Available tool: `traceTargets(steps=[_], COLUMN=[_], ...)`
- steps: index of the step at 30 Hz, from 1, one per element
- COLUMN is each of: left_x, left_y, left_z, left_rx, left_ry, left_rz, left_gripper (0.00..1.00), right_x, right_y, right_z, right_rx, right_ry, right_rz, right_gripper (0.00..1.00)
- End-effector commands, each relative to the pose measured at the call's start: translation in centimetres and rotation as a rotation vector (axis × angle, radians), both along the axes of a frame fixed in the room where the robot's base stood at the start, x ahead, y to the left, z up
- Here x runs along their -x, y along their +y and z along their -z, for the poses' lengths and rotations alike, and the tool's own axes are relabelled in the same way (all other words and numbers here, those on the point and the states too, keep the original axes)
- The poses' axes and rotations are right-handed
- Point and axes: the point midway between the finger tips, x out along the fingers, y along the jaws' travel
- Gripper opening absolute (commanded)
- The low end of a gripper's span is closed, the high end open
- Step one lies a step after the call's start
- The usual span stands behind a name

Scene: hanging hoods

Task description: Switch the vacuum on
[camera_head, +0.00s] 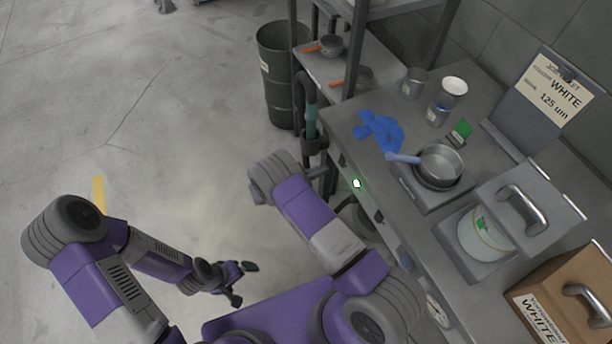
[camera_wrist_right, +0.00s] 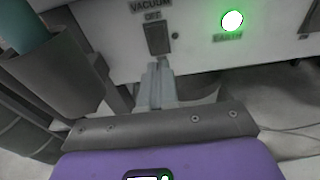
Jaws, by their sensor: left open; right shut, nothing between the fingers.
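The vacuum switch (camera_wrist_right: 157,38) is a dark rocker on a pale panel in the right wrist view. The label above it reads VACUUM, with OFF just below. A small dark dot sits to its right. My right gripper (camera_wrist_right: 156,70) is shut and empty, its fingertips just below the switch's lower edge. I cannot tell if they touch it. In the head view the right gripper is not clearly visible; my right arm reaches toward the bench front. My left gripper (camera_head: 243,283) is open and empty, low over the floor, away from the bench.
A lit green lamp (camera_wrist_right: 232,21) labelled EARTH is right of the switch; it also shows on the bench front (camera_head: 356,183). A teal-sleeved pipe (camera_wrist_right: 22,25) stands left of it. The bench holds a pan (camera_head: 441,165) and blue gloves (camera_head: 380,130). Floor at left is mostly clear.

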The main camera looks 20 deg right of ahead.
Motion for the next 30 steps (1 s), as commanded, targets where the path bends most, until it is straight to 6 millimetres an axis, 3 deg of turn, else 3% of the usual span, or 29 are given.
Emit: traceTargets(steps=[3, 9, 22, 29, 30], left_x=[0.0, 0.0, 0.0, 0.0, 0.0], left_y=[0.0, 0.0, 0.0, 0.0, 0.0], left_z=[0.4, 0.6, 0.7, 3.0, 2.5], left_rx=[0.0, 0.0, 0.0, 0.0, 0.0], left_ry=[0.0, 0.0, 0.0, 0.0, 0.001], left_rz=[0.0, 0.0, 0.0, 0.0, -0.001], left_gripper=[1.0, 1.0, 1.0, 1.0, 1.0], right_x=[-0.1, -0.3, -0.3, -0.4, -0.4], right_y=[-2.1, -4.0, -4.4, -5.1, -5.1], right_z=[0.4, 0.6, 0.6, 1.4, 1.0], right_rx=[0.0, 0.0, 0.001, 0.078, 0.071], right_ry=[0.0, -0.001, -0.001, -0.006, -0.006], right_rz=[0.003, 0.001, 0.0, -0.002, -0.001], right_gripper=[0.0, 0.0, 0.0, 0.0, 0.0])
